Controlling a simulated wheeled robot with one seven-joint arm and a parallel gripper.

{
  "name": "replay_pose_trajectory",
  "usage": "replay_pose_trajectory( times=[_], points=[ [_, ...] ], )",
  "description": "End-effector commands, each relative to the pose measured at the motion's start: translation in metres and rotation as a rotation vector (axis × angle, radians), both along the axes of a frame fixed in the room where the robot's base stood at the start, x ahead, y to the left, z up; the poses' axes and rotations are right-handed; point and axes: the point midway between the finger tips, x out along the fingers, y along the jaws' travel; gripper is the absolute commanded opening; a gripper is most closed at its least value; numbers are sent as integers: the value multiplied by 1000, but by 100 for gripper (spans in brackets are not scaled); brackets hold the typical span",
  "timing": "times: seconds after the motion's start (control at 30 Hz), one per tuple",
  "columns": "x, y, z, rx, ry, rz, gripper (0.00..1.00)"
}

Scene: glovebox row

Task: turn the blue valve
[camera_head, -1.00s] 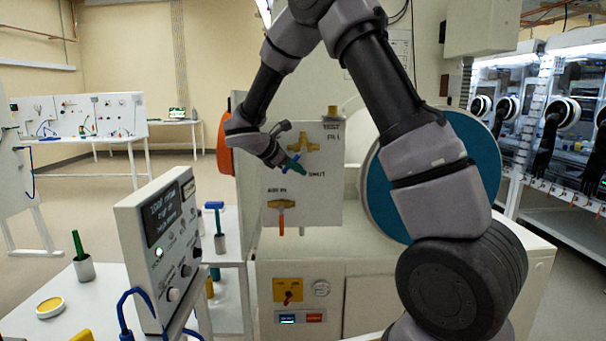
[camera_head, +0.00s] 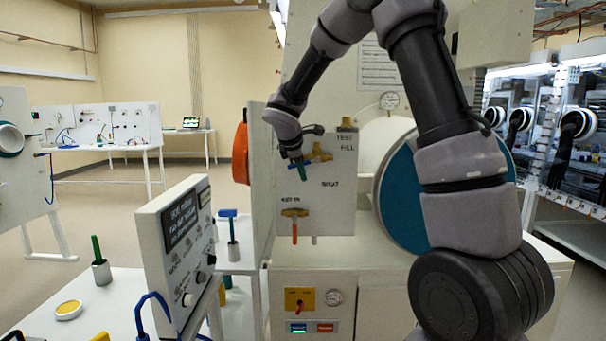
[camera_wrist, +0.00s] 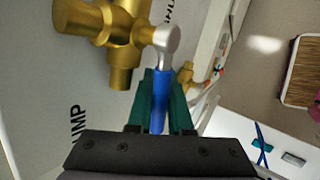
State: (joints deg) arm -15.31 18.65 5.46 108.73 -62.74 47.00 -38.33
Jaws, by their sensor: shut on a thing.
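The blue valve's handle (camera_wrist: 159,102) is a blue lever with a silver hub on a brass body (camera_wrist: 122,45). My gripper (camera_wrist: 160,90) has green fingers, one on each side of the blue lever, shut on it. In the head view the brass valve body (camera_head: 319,153) is on the upper part of a white panel (camera_head: 334,210), above the word "SHUT". My gripper (camera_head: 301,169) is just left of and below that body; the blue lever is mostly hidden there by the fingers.
A control box (camera_head: 178,245) stands in front at left. A blue T-handled tool (camera_head: 229,222) and a green stick in a holder (camera_head: 100,262) stand at left.

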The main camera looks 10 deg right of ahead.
Motion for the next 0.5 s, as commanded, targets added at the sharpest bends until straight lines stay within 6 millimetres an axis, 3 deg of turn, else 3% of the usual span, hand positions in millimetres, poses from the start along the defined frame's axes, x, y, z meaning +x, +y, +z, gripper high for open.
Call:
replay_pose_trajectory(
  times=[0.4, 0.43, 0.5],
  points=[
    [0, 1, 0, 5, -1, 1, 0],
    [0, 1, 0, 5, -1, 1, 30],
    [0, 1, 0, 5, -1, 1, 31]
  ],
)
